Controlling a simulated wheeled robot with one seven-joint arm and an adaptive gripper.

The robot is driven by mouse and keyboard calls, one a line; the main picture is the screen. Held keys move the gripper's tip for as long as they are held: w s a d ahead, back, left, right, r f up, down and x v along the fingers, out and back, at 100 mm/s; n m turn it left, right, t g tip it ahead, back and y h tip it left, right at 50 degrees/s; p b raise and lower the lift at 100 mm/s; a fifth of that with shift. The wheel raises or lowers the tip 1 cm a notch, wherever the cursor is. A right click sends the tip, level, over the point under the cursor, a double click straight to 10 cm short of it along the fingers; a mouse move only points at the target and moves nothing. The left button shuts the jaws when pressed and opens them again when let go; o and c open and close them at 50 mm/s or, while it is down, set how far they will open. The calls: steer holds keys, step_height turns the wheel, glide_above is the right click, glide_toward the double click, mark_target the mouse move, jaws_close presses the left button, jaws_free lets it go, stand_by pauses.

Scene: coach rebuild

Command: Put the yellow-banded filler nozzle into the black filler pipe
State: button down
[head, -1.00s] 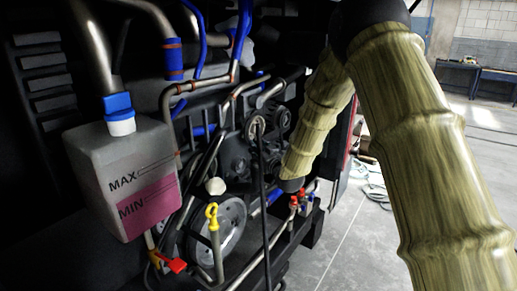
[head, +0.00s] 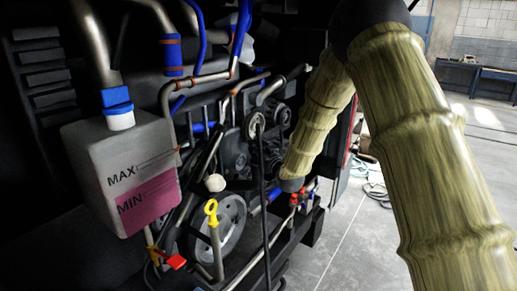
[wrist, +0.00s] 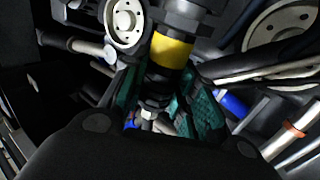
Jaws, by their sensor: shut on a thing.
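The yellow-banded filler nozzle (wrist: 172,50) is in the upper middle of the wrist view, with a bright yellow band, a grey part above it and dark and metal parts below. My gripper (wrist: 163,82) is shut on it, its green-padded fingers on either side just below the band. In the head view, my gripper and the nozzle are hidden at the low end of my arm, inside the engine bay. I cannot clearly pick out the black filler pipe in either view, nor tell whether the nozzle touches it.
A translucent tank (head: 120,175) with pink fluid stands at left. A yellow dipstick handle (head: 211,212), a large pulley wheel (head: 230,226) and several pipes crowd the bay. A round pulley (wrist: 125,20) is close to the nozzle. Open floor (head: 345,250) lies at right.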

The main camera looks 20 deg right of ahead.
steer(key=shift+f+b, duration=0.55)
steer(key=shift+f, duration=0.05)
stand_by(0.6)
steer(key=c, duration=1)
jaws_free()
steer(key=shift+c, duration=0.2)
steer(key=shift+o, duration=0.4)
steer(key=o, duration=0.3)
steer(key=shift+o, duration=0.2)
steer(key=s+d, duration=0.1)
steer(key=s, duration=0.7)
steer(key=shift+b, duration=0.4)
